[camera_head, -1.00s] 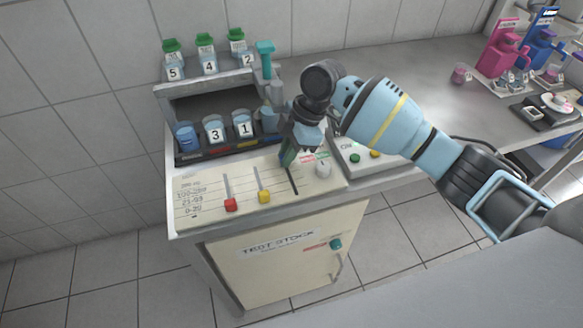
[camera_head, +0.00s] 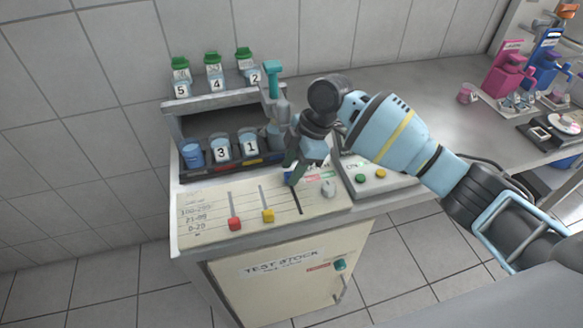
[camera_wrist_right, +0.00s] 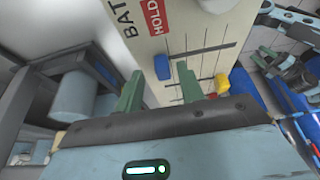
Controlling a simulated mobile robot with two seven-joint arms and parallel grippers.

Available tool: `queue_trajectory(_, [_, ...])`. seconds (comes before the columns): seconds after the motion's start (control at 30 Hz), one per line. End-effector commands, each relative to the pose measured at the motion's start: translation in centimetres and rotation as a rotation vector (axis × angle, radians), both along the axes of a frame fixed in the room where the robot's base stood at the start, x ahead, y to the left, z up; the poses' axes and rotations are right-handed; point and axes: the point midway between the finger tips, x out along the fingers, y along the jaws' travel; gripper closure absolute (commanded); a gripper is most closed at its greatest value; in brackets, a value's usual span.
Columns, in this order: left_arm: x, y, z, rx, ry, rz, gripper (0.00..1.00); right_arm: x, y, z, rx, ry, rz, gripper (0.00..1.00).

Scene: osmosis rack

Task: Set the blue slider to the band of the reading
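The blue slider (camera_wrist_right: 162,67) shows in the right wrist view at the left end of its dark slot, the end towards the rack. In the head view my gripper mostly hides it. My right gripper (camera_head: 295,174) is over the back part of this slot, pointing down. In the wrist view its two green fingers (camera_wrist_right: 160,92) are apart, with the blue slider ahead between them; contact cannot be told. The cream panel (camera_head: 212,237) has printed bands at its left, too small to read surely.
The red slider (camera_head: 234,224) and yellow slider (camera_head: 268,215) sit near the front of their slots. A white knob (camera_head: 328,188) and a box with green and yellow buttons (camera_head: 371,176) stand right. The rack (camera_head: 222,103) with numbered cups rises behind.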

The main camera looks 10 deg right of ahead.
Motion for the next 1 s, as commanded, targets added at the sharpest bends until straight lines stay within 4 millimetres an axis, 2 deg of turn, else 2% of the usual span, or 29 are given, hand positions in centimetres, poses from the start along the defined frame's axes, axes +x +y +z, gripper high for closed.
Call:
queue_trajectory(0.2, [0.4, 0.0, 0.3, 0.0, -0.008, 0.0, 0.55, 0.2, -1.4, 3.3, 0.0, -0.005, -0.002, 0.62])
queue_trajectory(0.4, [0.8, 0.0, 0.5, -0.001, -0.019, 0.0, 0.55, 0.2, -2.3, 5.6, 0.0, -0.003, -0.002, 0.62])
queue_trajectory(0.6, [1.0, 0.0, 0.7, -0.001, -0.024, 0.0, 0.55, 0.2, -2.7, 6.4, 0.0, -0.001, -0.003, 0.62])
queue_trajectory(1.0, [1.0, 0.0, 0.6, -0.001, -0.022, 0.0, 0.55, 0.2, -2.7, 6.4, 0.0, -0.001, -0.002, 0.62])
